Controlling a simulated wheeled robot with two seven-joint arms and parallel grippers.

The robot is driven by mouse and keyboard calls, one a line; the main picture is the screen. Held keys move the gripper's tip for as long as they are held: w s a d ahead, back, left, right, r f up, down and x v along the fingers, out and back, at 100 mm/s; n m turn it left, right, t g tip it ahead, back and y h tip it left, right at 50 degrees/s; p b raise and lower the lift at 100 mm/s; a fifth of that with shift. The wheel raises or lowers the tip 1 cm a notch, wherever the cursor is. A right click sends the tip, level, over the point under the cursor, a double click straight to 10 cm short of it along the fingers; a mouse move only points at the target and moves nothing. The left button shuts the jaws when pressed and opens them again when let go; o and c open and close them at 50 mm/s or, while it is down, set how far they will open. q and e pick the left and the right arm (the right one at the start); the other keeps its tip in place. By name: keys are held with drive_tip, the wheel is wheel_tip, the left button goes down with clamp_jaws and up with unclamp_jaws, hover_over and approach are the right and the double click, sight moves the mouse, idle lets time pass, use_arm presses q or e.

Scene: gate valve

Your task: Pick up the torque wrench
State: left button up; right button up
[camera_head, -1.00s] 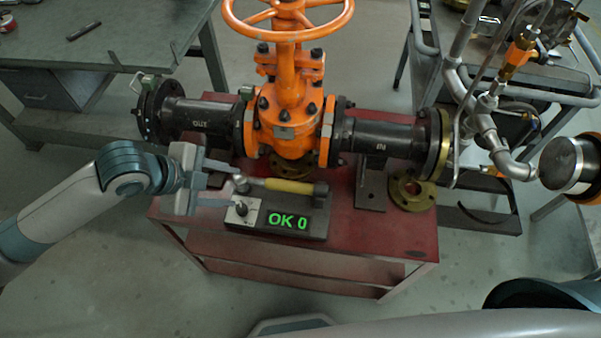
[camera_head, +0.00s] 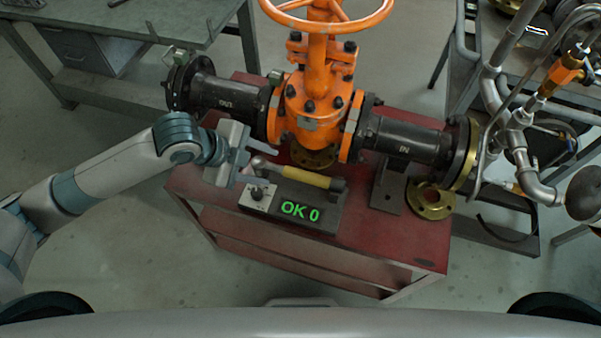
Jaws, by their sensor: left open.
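The torque wrench (camera_head: 306,177) has a yellow grip and lies across a dark stand with a green "OK 0" display (camera_head: 300,211). The stand sits on the red cart in front of the orange valve. The wrench's silver head end is at the left of the stand. My left gripper (camera_head: 262,163) is open, with its fingers pointing right, close to the wrench's head end. No wrench is held in it; whether a finger touches the wrench cannot be told. My right gripper is not in view.
The orange gate valve (camera_head: 318,92) with black flanged pipes stands right behind the wrench stand. A brass flange (camera_head: 430,200) lies on the red cart (camera_head: 330,250) at right. Silver piping (camera_head: 515,130) stands at far right. A grey workbench (camera_head: 130,30) is at back left.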

use_arm(q)
drive_tip(key=p, duration=0.1)
approach(298, 175)
drive_tip(key=x, duration=0.4)
drive_tip(key=shift+w+a+f, duration=0.1)
drive_tip(key=shift+a+f, duration=0.05)
drive_tip(key=shift+a, duration=0.3)
drive_tip(key=shift+w+d+f, duration=0.1)
drive_tip(key=shift+f, duration=0.15)
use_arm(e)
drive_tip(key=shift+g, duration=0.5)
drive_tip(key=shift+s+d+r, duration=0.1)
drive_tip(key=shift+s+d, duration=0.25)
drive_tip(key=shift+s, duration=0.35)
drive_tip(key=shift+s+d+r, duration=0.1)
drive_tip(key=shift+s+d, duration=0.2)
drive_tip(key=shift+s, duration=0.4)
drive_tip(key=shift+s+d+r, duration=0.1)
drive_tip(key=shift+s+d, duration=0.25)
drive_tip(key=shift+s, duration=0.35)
use_arm(q)
drive_tip(key=shift+d, duration=0.1)
